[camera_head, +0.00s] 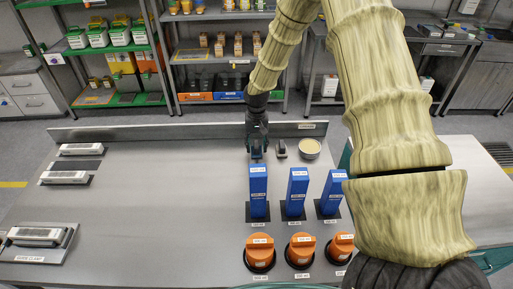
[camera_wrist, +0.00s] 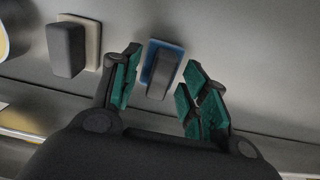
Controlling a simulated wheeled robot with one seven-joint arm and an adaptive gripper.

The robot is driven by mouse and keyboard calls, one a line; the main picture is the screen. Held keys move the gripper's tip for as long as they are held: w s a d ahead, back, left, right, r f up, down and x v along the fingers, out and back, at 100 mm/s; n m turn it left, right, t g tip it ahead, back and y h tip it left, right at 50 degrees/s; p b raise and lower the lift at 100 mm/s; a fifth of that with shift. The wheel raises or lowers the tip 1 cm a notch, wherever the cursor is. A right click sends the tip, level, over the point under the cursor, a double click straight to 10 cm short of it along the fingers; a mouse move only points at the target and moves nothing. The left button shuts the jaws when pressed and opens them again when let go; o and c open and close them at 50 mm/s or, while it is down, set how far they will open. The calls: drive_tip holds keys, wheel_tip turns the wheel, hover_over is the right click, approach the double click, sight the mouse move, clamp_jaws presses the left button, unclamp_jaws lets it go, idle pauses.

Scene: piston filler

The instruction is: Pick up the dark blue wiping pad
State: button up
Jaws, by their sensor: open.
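The dark blue wiping pad (camera_wrist: 152,62) has a grey block handle (camera_wrist: 162,75) on top and lies on the table, seen in the wrist view between and just beyond my fingertips. My gripper (camera_wrist: 158,85) is open, with green finger pads on both sides of the handle and a gap to each side. In the head view my gripper (camera_head: 257,138) points down at the table's back, over the pad's place, and largely hides the blue base there.
A second pad with a beige base and dark handle (camera_wrist: 67,48) lies close by; it also shows in the head view (camera_head: 281,149). A round tin (camera_head: 310,148) stands to its right. Blue upright boxes (camera_head: 258,190) and orange-capped containers (camera_head: 260,250) stand in front. The table's left-middle is clear.

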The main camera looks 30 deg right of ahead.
drive_tip(key=shift+f, duration=0.45)
drive_tip(key=shift+c, duration=0.2)
clamp_jaws()
drive_tip(key=shift+r, duration=0.2)
drive_tip(key=shift+w+r+b, duration=0.1)
drive_tip(key=shift+r+b, duration=0.4)
drive_tip(key=shift+r, duration=0.05)
drive_tip(key=shift+r+b, duration=0.55)
drive_tip(key=shift+r, duration=0.4)
drive_tip(key=a+b, duration=0.1)
drive_tip(key=a, duration=0.4)
drive_tip(key=a+r+b, duration=0.1)
drive_tip(key=a+b, duration=0.1)
drive_tip(key=a, duration=0.3)
drive_tip(key=a+b, duration=0.1)
drive_tip(key=a, duration=0.5)
drive_tip(key=shift+r+b, duration=0.35)
